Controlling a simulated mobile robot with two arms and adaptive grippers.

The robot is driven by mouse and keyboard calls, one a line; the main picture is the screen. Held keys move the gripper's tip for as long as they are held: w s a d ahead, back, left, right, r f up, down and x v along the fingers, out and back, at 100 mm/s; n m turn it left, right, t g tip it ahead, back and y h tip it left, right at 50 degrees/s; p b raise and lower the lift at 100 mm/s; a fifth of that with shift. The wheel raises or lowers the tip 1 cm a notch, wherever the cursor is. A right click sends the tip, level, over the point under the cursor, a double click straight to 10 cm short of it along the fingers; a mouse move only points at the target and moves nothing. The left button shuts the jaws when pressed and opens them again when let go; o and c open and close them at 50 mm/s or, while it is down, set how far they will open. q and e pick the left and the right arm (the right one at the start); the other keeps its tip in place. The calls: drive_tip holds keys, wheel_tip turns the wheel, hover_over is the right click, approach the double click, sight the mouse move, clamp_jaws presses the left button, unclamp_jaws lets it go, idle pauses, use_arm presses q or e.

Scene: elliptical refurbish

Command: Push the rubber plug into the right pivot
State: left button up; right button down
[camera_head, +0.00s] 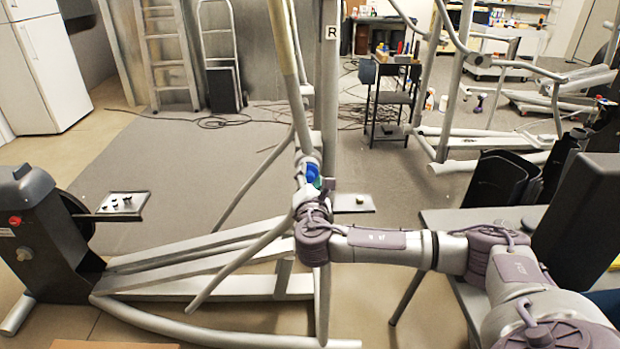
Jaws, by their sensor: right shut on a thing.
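My right gripper (316,190) is at the middle of the view, at the frame of a grey elliptical machine (195,285). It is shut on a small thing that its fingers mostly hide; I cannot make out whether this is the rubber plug. A blue part (311,172) shows on the pivot joint (308,160) just above the gripper, with a bit of green beside the fingers. The gripper is close to this joint, but I cannot tell whether they touch. An upright post behind carries an "R" label (332,32). My left gripper is not in view.
Long grey bars stand and slope around the gripper.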

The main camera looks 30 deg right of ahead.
drive_tip(key=shift+w+d, duration=0.25)
drive_tip(key=shift+w, duration=0.15)
idle(0.4)
drive_tip(key=shift+c, duration=2.3)
unclamp_jaws()
drive_tip(key=shift+s, duration=0.1)
drive_tip(key=v, duration=1.2)
